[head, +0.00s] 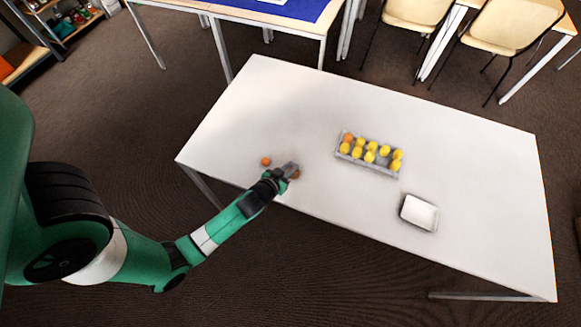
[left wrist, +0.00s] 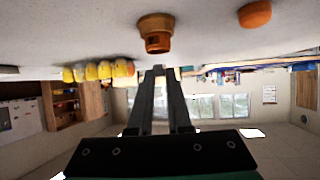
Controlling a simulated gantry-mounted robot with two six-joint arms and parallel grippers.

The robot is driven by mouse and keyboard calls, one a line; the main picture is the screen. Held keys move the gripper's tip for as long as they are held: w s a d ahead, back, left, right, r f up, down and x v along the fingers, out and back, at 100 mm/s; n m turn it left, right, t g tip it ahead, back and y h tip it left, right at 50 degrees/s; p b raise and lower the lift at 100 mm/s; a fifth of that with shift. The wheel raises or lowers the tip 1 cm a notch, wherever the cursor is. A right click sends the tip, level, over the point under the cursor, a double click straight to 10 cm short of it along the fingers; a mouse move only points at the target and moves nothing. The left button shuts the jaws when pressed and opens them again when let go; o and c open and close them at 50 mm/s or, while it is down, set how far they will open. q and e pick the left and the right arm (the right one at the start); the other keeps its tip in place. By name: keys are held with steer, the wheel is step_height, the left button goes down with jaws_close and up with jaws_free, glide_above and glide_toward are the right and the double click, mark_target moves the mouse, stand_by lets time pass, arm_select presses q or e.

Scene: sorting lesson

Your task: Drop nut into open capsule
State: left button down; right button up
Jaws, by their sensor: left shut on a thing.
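My left gripper (head: 291,168) is over the near left part of the white table (head: 240,110), its fingers nearly together. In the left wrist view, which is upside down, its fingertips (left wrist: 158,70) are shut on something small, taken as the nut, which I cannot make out. An orange-brown open capsule part (left wrist: 155,22) stands on the table just beyond the tips; in the head view this capsule part (head: 296,175) is partly hidden by the gripper. A separate orange capsule piece (head: 265,161) lies to the left; it also shows in the wrist view (left wrist: 256,14). My right gripper is not seen.
A grey tray (head: 357,165) holds several yellow and orange capsules at the middle of the table. A small white square dish (head: 418,212) is nearer and further right. The table's front edge is close to the gripper. The right and back of the table are clear.

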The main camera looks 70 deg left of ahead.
arm_select(q)
steer(key=shift+f+b, duration=0.75)
steer(key=shift+b, duration=0.05)
stand_by(0.9)
steer(key=c, duration=0.8)
jaws_free()
step_height(320, 180, up, 6)
steer(key=p, duration=0.5)
steer(key=shift+p, duration=0.3)
